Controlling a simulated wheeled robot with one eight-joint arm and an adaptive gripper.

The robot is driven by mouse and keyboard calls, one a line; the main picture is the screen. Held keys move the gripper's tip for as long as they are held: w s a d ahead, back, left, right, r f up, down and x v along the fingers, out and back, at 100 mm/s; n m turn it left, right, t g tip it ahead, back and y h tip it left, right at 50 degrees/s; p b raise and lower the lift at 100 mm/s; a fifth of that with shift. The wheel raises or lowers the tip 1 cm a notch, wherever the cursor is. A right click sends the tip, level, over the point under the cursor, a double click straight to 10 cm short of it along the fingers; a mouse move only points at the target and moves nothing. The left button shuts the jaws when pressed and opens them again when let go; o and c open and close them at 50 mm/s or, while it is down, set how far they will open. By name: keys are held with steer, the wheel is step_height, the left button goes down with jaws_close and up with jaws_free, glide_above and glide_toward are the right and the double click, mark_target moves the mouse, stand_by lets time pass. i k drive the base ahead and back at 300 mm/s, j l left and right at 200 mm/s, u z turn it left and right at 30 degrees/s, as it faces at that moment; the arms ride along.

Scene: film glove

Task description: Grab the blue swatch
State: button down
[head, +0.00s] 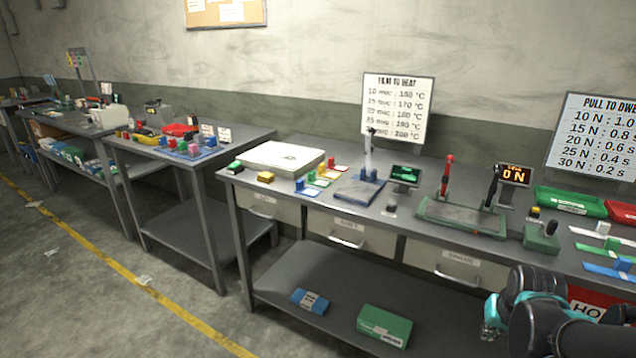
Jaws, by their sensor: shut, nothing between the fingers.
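A small flat blue swatch (307,192) lies on the long grey workbench, left of the dark blue plate, with a blue block (299,184) at its left end. Green, yellow and red swatches lie in a row behind it. A longer blue strip (607,272) with another blue block lies at the far right of the bench. My gripper (489,331) is at the lower right, in front of the bench and far from the small blue swatch. Its fingers are small in view and partly hidden by my dark arm; it is shut and empty.
A white box (281,157) stands behind the swatches' left. A press with a lever (368,165) stands to their right, then a small green screen (405,174) and a green fixture (461,217). A lower shelf holds a blue pack (310,300) and green box (385,326).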

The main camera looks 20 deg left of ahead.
mark_target(301, 189)
steer(key=u, duration=1.1)
steer(key=i+j, duration=0.05)
